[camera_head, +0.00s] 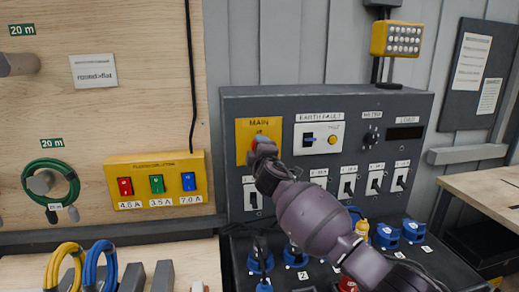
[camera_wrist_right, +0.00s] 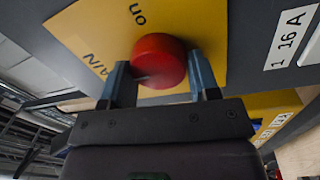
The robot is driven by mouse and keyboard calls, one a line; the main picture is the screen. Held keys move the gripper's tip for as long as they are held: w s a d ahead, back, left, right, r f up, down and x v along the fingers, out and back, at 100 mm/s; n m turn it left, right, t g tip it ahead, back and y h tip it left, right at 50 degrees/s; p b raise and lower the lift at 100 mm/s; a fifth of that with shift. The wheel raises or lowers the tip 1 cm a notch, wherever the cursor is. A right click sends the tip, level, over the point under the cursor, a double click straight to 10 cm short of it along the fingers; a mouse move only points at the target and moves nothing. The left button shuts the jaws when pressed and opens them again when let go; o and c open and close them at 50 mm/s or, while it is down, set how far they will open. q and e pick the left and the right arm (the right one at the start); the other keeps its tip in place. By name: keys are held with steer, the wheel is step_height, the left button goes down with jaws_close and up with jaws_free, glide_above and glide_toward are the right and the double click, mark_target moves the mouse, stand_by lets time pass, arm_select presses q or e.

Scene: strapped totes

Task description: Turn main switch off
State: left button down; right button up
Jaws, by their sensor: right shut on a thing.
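The main switch is a round red knob on a yellow plate (camera_head: 244,128) marked MAIN, at the upper left of the dark grey panel. In the right wrist view the red knob (camera_wrist_right: 159,61) sits between the two fingers of my right gripper (camera_wrist_right: 160,80), which is shut on it. The word "on" shows on the yellow plate above the knob in that view. In the head view my right gripper (camera_head: 262,146) covers most of the knob, so its pointer is hidden. My left gripper is not in view.
The grey panel (camera_head: 230,110) also carries an earth fault unit (camera_head: 320,137), a meter dial, a load display (camera_head: 405,133) and a row of breakers. Blue sockets (camera_head: 387,235) sit below. A yellow box (camera_head: 155,160) with coloured switches is on the wooden wall at left.

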stand_by(0.4)
steer(key=o, duration=0.9)
steer(key=shift+b+v, duration=0.45)
steer(key=shift+v, duration=4.95)
steer(key=shift+d, duration=0.1)
